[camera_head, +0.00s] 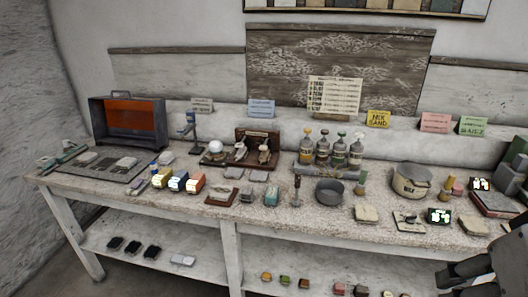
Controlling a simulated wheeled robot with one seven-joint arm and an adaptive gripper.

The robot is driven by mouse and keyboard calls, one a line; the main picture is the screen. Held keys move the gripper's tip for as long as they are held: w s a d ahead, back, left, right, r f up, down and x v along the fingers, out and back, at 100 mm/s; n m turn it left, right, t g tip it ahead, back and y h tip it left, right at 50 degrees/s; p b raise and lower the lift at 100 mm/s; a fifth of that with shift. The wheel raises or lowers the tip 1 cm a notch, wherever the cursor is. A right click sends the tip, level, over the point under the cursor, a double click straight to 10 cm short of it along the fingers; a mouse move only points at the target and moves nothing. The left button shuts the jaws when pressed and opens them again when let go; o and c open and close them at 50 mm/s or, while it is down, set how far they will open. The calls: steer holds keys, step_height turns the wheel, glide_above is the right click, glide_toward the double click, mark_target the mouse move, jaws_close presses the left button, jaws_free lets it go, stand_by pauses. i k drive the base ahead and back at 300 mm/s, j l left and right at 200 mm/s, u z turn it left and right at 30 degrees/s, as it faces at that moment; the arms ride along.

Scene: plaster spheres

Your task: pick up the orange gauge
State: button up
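The orange gauge (195,182) is a small orange block with a pale lit face. It stands on the left half of the long table, at the right end of a short row with a blue one (178,181) and a yellow one (161,177). My gripper (448,276) is at the lower right, in front of the table's right end and far from the orange gauge. Its dark fingers look parted, with nothing seen between them. Part of my arm is cut off by the right edge.
The table (330,226) is crowded. A wooden frame (222,196) and small blocks (247,195) lie right of the orange gauge. A stand with a white sphere (215,147) is behind it. A grey pot (329,191) and a larger pot (411,178) stand farther right.

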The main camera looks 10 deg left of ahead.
mark_target(195, 184)
steer(key=i+j, duration=0.4)
steer(key=i+j+u, duration=0.1)
steer(key=i+j, duration=0.3)
steer(key=i, duration=0.25)
steer(key=i+j, duration=0.35)
steer(key=i, duration=0.15)
